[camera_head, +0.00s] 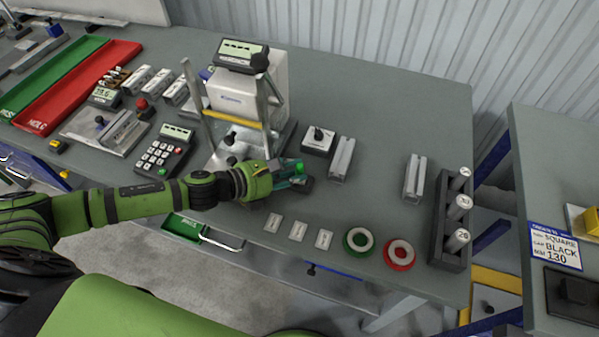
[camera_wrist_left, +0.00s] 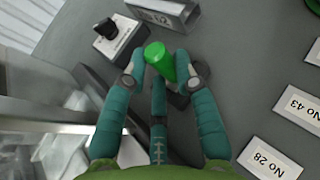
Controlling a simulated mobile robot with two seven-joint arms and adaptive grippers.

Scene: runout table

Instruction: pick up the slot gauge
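A green cylindrical handle, which I take to be the slot gauge (camera_wrist_left: 160,62), stands between the fingers of my left gripper (camera_wrist_left: 160,75) in the left wrist view. The fingers converge and appear to press on it from both sides. A dark part (camera_wrist_left: 180,97) below it is partly hidden by the right-hand finger. In the head view my left gripper (camera_head: 292,178) is low over the front middle of the table, and only a bit of the green gauge (camera_head: 299,167) shows between the fingers. My right gripper is in neither view.
A knobbed white block (camera_head: 318,140) and a grey slotted block (camera_head: 342,158) stand just behind. White labels (camera_head: 298,231), a green ring (camera_head: 358,241) and a red ring (camera_head: 399,254) lie in front. A metal stand (camera_head: 228,155) is close on the left.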

